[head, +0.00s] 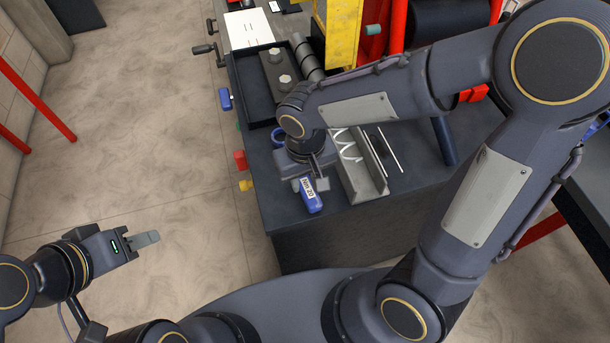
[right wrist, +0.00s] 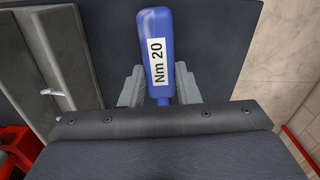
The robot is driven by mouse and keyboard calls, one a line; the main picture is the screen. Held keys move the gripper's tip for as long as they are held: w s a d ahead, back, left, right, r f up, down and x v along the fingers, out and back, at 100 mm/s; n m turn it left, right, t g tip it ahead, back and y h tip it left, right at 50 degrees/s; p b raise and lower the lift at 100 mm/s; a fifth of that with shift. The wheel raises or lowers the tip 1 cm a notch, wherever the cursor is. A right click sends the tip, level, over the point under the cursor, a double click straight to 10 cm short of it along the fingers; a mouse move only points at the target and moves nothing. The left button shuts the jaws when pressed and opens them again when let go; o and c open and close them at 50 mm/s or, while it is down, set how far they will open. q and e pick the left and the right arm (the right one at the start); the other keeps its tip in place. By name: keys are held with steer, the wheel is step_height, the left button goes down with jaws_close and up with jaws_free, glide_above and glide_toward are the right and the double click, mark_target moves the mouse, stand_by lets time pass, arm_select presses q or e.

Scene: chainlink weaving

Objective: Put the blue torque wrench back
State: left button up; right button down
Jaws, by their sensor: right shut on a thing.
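The blue torque wrench (head: 314,203) has a white label reading "Nm 20". In the head view its handle shows below my right gripper (head: 312,184), over the near end of the dark bench. In the right wrist view the wrench handle (right wrist: 159,28) points away from the gripper, and its thin neck runs between the two grey fingers of my right gripper (right wrist: 160,88). The gripper is shut on it. The rest of the wrench is hidden by the gripper body.
A grey metal channel (head: 366,188) lies on the bench just right of the wrench. A black tray (head: 254,92) with grey parts is further back. Blue, red (head: 240,160) and yellow items stick out along the bench's left edge. A yellow machine (head: 341,30) stands behind.

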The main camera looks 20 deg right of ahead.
steer(key=shift+f, duration=0.15)
steer(key=c, duration=1.1)
jaws_free()
steer(key=r, duration=0.4)
steer(key=r+b, duration=0.1)
steer(key=r, duration=0.1)
steer(key=shift+w+a+r, duration=0.35)
steer(key=shift+a, duration=0.05)
steer(key=shift+s+r, duration=0.1)
steer(key=shift+r, duration=0.5)
steer(key=s+d+r+m+t+y, duration=0.1)
steer(key=s+d+m+t+y, duration=0.2)
steer(key=s+d, duration=0.8)
steer(key=t, duration=0.2)
steer(key=shift+d+r+t+y, duration=0.25)
steer(key=shift+d+t+y, duration=0.05)
steer(key=shift+d+y, duration=0.1)
